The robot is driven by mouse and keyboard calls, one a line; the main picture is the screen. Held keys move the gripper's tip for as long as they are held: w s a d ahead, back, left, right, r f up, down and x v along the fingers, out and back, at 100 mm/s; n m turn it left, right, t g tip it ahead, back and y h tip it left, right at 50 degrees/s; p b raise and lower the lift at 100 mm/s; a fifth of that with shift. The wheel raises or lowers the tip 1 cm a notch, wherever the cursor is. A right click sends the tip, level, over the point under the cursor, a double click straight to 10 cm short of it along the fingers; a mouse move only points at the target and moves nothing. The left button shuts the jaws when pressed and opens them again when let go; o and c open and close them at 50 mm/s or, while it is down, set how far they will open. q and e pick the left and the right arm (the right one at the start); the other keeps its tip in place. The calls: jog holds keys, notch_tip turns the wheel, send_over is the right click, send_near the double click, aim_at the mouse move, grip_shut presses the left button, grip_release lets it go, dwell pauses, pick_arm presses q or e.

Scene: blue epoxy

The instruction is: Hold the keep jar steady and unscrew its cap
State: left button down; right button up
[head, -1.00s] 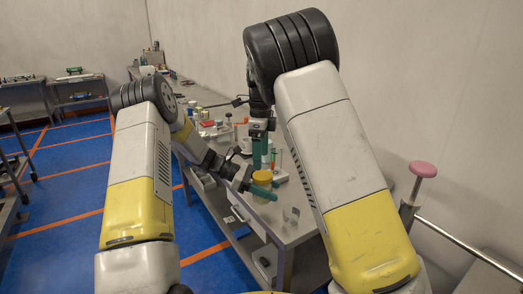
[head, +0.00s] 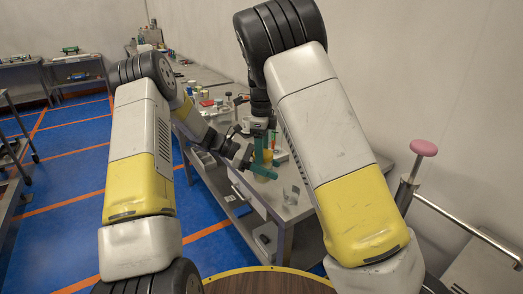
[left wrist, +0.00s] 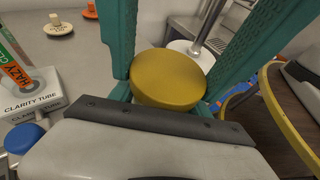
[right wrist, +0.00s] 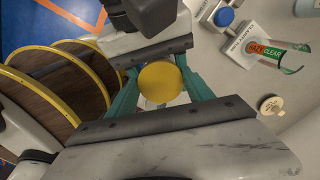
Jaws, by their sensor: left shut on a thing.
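The keep jar, with a round yellow cap (left wrist: 170,80), stands upright on the grey bench. My left gripper (head: 262,171) is shut on the jar from the side; its teal fingers flank the jar in the left wrist view. Most of the jar's body is hidden by the cap and fingers. My right gripper (head: 262,160) points down from above at the jar. In the right wrist view its teal fingers lie apart, one on each side of the cap (right wrist: 160,84). I cannot tell whether they touch it.
A box marked Clarity Tube (left wrist: 35,92) with a red and green tube (right wrist: 274,54) and a blue cap (right wrist: 224,17) are nearby. A cream disc with a knob (right wrist: 271,105) lies on the bench. A clear block (head: 291,195) stands near the front edge.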

jog(key=shift+s, duration=0.1)
jog(key=c, duration=0.5)
jog(key=n, duration=0.3)
jog(key=shift+s, duration=0.15)
jog(key=o, duration=1.5)
jog(key=shift+r, duration=0.15)
notch_tip(320, 180, up, 4)
jog(key=shift+r, duration=0.15)
jog(key=shift+c, duration=0.2)
jog(key=shift+w+d+r+n, duration=0.1)
jog(key=shift+r+n, duration=0.15)
jog(key=shift+r, duration=0.25)
jog(key=shift+w+r+n, duration=0.15)
jog(key=shift+r+n, duration=0.05)
jog(key=shift+r, duration=0.35)
jog(key=shift+w+d+r+n, duration=0.1)
jog(key=shift+r+n, duration=0.15)
jog(key=shift+r, duration=0.25)
jog(key=shift+f, duration=3.8)
